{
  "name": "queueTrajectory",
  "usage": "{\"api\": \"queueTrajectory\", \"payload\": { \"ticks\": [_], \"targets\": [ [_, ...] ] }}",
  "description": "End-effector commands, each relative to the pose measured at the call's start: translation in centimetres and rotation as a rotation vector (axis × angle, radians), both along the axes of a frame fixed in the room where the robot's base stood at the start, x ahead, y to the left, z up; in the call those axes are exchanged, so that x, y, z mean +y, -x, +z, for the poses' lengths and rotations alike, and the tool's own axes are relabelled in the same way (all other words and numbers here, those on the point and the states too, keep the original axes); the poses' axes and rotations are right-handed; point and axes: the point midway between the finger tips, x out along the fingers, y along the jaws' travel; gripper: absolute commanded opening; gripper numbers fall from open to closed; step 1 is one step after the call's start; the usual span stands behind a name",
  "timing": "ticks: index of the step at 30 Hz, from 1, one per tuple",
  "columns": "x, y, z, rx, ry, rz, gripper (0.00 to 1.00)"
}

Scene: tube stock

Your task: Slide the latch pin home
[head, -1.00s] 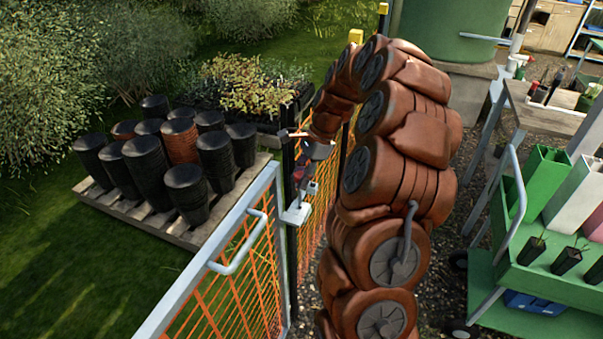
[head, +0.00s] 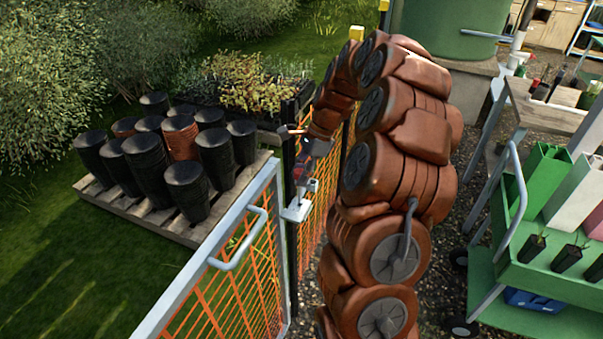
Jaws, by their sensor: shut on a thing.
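The latch (head: 296,212) is a pale metal plate at the top of the gate's free edge, beside a dark post. My gripper (head: 301,192) is at the latch, pointing down, and is shut on the latch pin, which is mostly hidden by the fingers. The gate (head: 262,187) has a grey tube frame, orange mesh and a bent grey handle (head: 241,241). My brown arm arches over from the right and covers part of the fence behind the latch.
A wooden pallet (head: 176,232) with several black pots stands on the grass at the left. A green trolley (head: 540,285) and a bench (head: 545,112) stand at the right. Orange mesh fence (head: 311,212) runs on behind the latch.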

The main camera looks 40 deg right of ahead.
Motion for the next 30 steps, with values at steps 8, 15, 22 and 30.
{"api": "queueTrajectory", "payload": {
  "ticks": [8,15,22,30],
  "targets": [
    [0.0,0.0,-0.7,0.0,0.0,0.0,0.0],
    [0.0,0.0,-1.5,0.0,0.0,0.0,0.0],
    [0.0,0.0,-1.8,0.0,0.0,0.0,0.0],
    [0.0,0.0,-1.8,0.0,0.0,0.0,0.0]
  ]
}}
